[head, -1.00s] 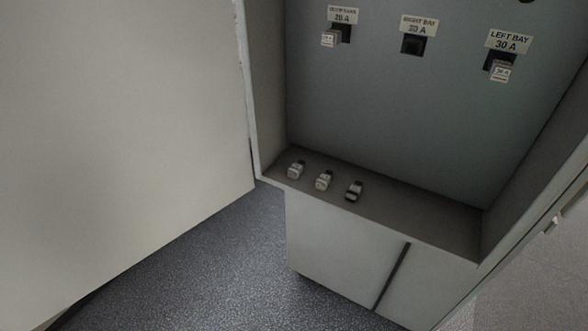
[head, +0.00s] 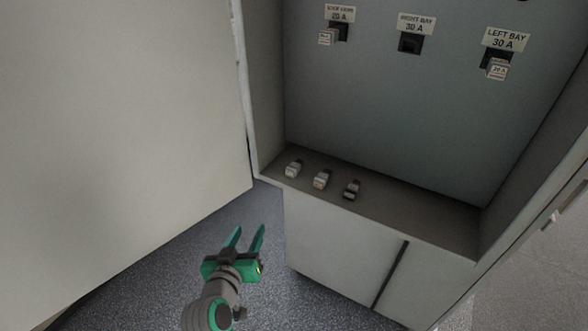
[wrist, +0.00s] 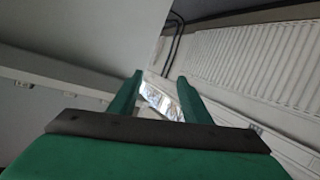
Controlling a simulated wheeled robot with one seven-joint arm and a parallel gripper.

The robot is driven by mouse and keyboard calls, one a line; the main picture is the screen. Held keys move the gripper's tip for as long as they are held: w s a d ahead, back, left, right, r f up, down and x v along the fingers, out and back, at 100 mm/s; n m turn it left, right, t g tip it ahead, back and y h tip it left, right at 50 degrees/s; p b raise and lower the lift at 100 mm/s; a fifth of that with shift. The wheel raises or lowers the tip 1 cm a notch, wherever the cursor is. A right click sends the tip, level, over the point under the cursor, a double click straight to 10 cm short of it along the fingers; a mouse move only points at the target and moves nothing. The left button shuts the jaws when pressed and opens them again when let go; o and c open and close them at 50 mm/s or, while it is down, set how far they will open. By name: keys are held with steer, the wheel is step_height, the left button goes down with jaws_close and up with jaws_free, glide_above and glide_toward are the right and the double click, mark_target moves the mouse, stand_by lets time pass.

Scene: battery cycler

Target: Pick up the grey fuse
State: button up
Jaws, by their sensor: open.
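Three small fuses lie in a row on the cabinet's inner shelf in the head view. The left fuse (head: 293,168) and the middle fuse (head: 321,179) look pale. The right fuse (head: 352,189) looks darker grey with a black end. They are too small to tell for sure which is the grey one. My gripper (head: 247,232) is green, open and empty, over the floor in front of the cabinet, below and left of the fuses. In the wrist view its two fingers (wrist: 160,80) stand apart with no fuse between them.
The cabinet's back wall carries three labelled sockets. The left socket (head: 339,32) and right socket (head: 495,58) hold fuses; the middle socket (head: 410,43) is empty. The open door (head: 120,110) stands at left. The shelf's right part (head: 430,212) is clear.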

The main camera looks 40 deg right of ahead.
steer(key=d+r+m+g+h, duration=0.2)
steer(key=d+r+m+g, duration=0.35)
steer(key=r, duration=0.75)
steer(key=m, duration=0.2)
glide_toward(290, 171)
steer(key=d+f, duration=0.1)
steer(key=w+d+f, duration=0.1)
steer(key=shift+d+f, duration=0.3)
steer(key=shift+d, duration=0.1)
steer(key=shift+r+x, duration=0.25)
steer(key=shift+x, duration=1.1)
steer(key=shift+r+x, duration=0.25)
steer(key=shift+x, duration=1.05)
steer(key=shift+w+d, duration=0.15)
steer(key=shift+c, duration=0.6)
steer(key=c, duration=0.9)
